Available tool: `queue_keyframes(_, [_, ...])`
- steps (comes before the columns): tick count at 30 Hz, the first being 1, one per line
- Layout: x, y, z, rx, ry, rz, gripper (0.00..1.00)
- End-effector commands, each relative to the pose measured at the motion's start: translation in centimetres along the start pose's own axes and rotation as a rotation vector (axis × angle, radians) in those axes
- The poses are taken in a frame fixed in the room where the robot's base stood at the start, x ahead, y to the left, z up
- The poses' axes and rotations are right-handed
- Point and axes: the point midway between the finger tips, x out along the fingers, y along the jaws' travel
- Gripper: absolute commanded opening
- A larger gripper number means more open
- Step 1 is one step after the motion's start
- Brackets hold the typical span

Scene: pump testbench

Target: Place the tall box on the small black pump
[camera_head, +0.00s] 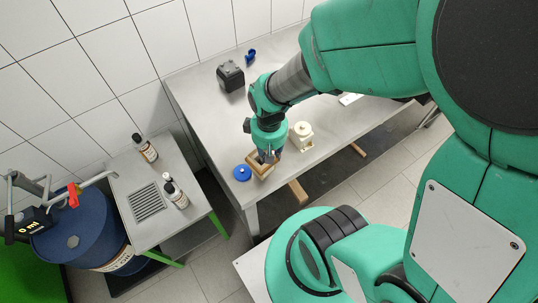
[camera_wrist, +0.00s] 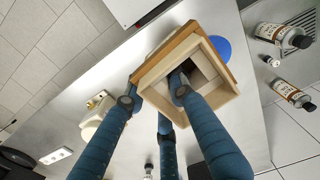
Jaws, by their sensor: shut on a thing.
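The tall box is a hollow tan box with an open top; it shows at the lower end of my arm in the head view (camera_head: 262,168) and large in the wrist view (camera_wrist: 208,48). My gripper (camera_wrist: 155,97) is shut on one wall of it, with one finger inside the opening and others outside. It also shows in the head view (camera_head: 268,153), partly hiding the box. I cannot tell whether the box touches the table. The small black pump (camera_head: 230,76) is a dark block at the table's back left, apart from my gripper. I do not see it in the wrist view.
A cream part (camera_head: 301,136) stands right of my gripper on the grey table (camera_head: 205,120). A small blue part (camera_head: 250,56) lies behind the black pump. A side table (camera_head: 150,205) with bottles stands left.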

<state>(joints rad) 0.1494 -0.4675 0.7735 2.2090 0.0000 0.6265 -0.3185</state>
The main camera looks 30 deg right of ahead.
Motion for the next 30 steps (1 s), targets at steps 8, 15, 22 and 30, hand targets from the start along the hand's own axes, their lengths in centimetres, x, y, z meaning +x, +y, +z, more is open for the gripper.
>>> queue_keyframes(8, [-0.1, 0.1, -0.2, 0.007, 0.0, 0.0, 0.0])
queue_keyframes(15, [-0.9, 0.7, -1.9, 0.074, 0.001, 0.0, 0.0])
queue_keyframes(22, [-2.5, 2.1, -5.6, 0.223, 0.004, 0.0, 0.0])
queue_keyframes(30, [-4.8, 4.1, -11.0, 0.444, 0.009, 0.0, 0.0])
